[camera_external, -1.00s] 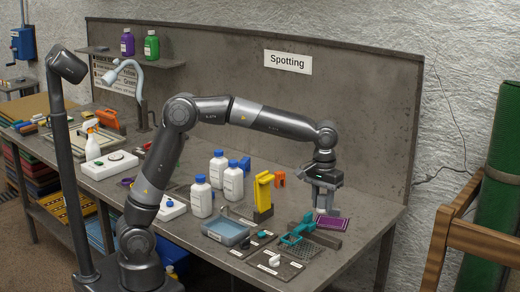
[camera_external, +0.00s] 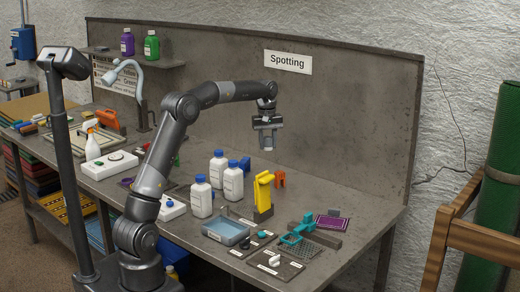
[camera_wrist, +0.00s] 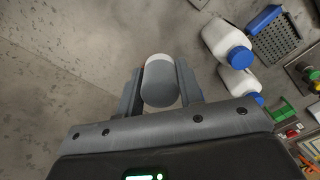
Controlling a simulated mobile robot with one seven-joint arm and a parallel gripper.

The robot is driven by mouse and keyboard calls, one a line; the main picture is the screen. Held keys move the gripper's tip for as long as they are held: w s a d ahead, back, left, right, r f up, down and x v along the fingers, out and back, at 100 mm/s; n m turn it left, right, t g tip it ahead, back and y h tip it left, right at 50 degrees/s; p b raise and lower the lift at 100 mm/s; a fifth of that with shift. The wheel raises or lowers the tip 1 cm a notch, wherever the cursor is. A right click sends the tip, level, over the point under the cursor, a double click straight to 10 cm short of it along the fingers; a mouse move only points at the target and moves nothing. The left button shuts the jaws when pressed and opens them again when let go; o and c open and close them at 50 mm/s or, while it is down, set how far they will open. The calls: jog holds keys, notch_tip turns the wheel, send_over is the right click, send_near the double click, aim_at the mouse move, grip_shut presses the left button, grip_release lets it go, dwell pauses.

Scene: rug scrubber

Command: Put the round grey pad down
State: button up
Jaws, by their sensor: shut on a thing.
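The round grey pad (camera_wrist: 160,84) shows in the wrist view between the two fingers of my gripper (camera_wrist: 161,92). It has a lighter band at its far end, and the fingers cover its sides. In the external view my gripper (camera_external: 267,145) points down, high above the bench (camera_external: 325,184), in front of the upright back panel. It is shut on the pad, which is too small there to make out clearly. The held pad is in the air, clear of the bench.
White bottles with blue caps (camera_external: 233,183) and a yellow stand (camera_external: 263,192) are below my gripper. A water tray (camera_external: 226,231), a teal tool (camera_external: 297,233) and a purple pad (camera_external: 331,222) lie nearer the front right. Bare bench shows behind them.

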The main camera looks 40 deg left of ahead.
jog(key=a+n, duration=0.4)
jog(key=a, duration=1.5)
jog(key=n, duration=0.2)
send_over(186, 175)
jog(key=f, duration=1.8)
jog(key=shift+s+d+f, duration=0.1)
jog(key=shift+d+f, duration=0.05)
jog(key=shift+d, duration=0.15)
jog(key=shift+f, duration=2)
jog(key=o, duration=1)
jog(key=shift+f, duration=0.15)
notch_tip(186, 175, up, 12)
jog(key=shift+r, duration=0.2)
